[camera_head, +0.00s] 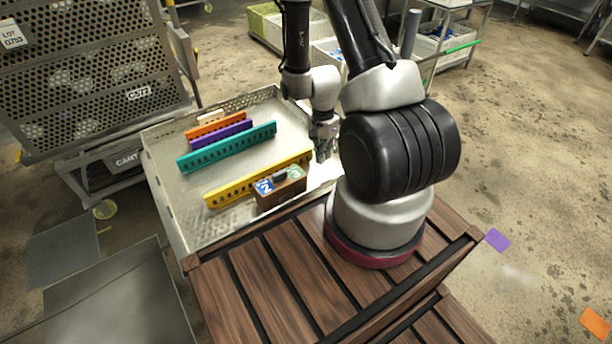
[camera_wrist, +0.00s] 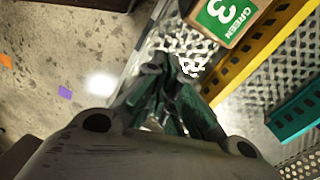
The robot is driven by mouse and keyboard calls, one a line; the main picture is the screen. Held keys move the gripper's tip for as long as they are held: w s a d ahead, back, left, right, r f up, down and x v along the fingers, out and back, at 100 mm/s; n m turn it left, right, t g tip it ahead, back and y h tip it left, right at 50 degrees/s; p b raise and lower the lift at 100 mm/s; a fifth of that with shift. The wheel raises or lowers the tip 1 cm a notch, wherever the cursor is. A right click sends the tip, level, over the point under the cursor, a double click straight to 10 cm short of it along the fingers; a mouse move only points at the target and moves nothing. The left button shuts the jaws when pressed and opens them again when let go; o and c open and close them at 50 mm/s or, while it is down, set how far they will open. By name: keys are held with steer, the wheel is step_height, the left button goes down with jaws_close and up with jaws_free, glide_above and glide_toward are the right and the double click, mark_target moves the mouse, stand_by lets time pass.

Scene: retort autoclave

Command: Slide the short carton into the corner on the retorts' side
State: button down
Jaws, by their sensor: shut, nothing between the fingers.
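Brown cartons with a blue "2" label (camera_head: 264,187) and a green "3" label (camera_head: 294,173) stand close together in the near part of a metal tray (camera_head: 165,205). I cannot tell which is the short one. In the wrist view the green-labelled carton (camera_wrist: 229,18) shows at the top, cut by the frame edge. My gripper (camera_head: 322,156) is shut and empty, low over the tray's right side, right of the cartons and apart from them. In the wrist view its fingertips (camera_wrist: 178,68) point toward the perforated tray floor, below and left of the green label.
A yellow slotted bar (camera_head: 232,186) lies just behind the cartons. Teal (camera_head: 228,146), purple (camera_head: 220,133), orange (camera_head: 214,124) and cream bars lie farther back. A perforated cage (camera_head: 80,75) on a cart stands left. Bare tray floor lies between the teal and yellow bars.

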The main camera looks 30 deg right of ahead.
steer(key=w+f+m, duration=0.1)
steer(key=f, duration=0.2)
steer(key=f+m, duration=0.1)
steer(key=f, duration=0.3)
steer(key=w+f+t, duration=0.1)
steer(key=f, duration=0.2)
steer(key=shift+w+d+f+m, duration=0.2)
steer(key=shift+w+f+m, duration=0.1)
steer(key=shift+m, duration=0.1)
steer(key=a, duration=0.2)
steer(key=shift+a+r, duration=0.25)
steer(key=shift+a, duration=0.7)
steer(key=a, duration=1.6)
steer(key=s+a, duration=0.1)
steer(key=a, duration=0.8)
steer(key=shift+w+d, duration=0.1)
steer(key=shift+d, duration=0.05)
